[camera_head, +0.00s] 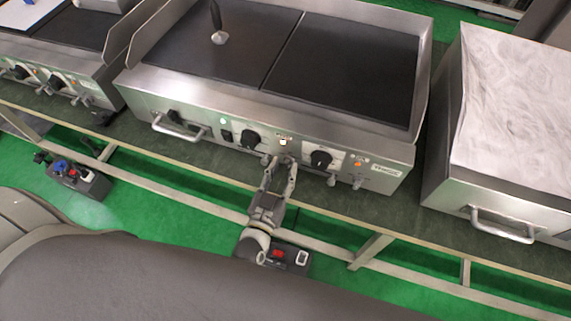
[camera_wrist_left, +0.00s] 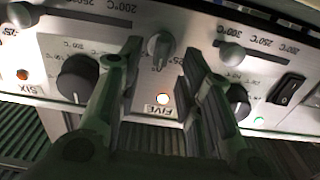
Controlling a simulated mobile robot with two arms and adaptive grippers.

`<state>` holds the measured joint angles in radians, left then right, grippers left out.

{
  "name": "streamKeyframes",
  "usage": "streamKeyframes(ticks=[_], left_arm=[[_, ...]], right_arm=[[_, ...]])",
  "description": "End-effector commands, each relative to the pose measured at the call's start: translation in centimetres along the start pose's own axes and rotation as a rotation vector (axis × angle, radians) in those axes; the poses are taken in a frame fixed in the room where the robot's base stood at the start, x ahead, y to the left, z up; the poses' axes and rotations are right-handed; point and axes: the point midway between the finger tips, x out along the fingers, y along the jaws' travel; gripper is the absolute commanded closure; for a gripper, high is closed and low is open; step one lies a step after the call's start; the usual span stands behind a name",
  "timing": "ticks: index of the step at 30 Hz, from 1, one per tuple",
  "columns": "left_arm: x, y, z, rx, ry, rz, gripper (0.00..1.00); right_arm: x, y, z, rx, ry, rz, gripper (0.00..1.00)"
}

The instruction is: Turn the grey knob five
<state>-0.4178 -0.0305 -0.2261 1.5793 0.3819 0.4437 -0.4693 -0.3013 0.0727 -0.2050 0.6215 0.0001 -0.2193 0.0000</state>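The grey knob five (camera_wrist_left: 160,48) is on the steel front panel, above the lit amber lamp and the FIVE label (camera_wrist_left: 157,111), which reads upside down in the left wrist view. My left gripper (camera_wrist_left: 158,62) is open, with one finger on each side of the knob and visible space between. In the head view my left gripper (camera_head: 279,161) reaches up to the griddle's front panel, and knob five is hard to make out there behind the fingers. I cannot tell whether a finger touches the panel. My right gripper is not in view.
Black knobs (camera_wrist_left: 77,78) and (camera_wrist_left: 238,100) flank the fingers, with a further grey knob (camera_wrist_left: 231,53) and a black switch (camera_wrist_left: 287,88) to the right. The griddle (camera_head: 345,65) has a handle (camera_head: 178,128) at left. A steel box (camera_head: 505,110) stands right.

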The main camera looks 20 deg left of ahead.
Motion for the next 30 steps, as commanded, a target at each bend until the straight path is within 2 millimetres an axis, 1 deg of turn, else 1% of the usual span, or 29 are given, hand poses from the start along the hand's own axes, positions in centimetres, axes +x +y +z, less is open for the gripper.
streamKeyframes(ticks=[1,6,15,22,23,30], left_arm=[[0.7,0.0,0.0,0.0,0.0,0.0,0.66],[1.9,0.0,0.1,-0.001,-0.001,-0.001,0.66],[2.1,0.0,0.1,-0.001,-0.002,0.0,0.66],[2.1,0.0,0.1,0.0,-0.002,0.0,0.96],[2.1,0.0,0.1,0.0,-0.002,0.0,0.97],[2.1,-0.1,0.1,-0.024,-0.002,0.0,0.97]], right_arm=[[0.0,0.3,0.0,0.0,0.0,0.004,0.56],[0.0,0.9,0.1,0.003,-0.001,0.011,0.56],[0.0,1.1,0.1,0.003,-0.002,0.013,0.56],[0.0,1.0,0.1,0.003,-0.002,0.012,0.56],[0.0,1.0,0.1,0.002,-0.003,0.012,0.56],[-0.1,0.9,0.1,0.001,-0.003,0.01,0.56]])
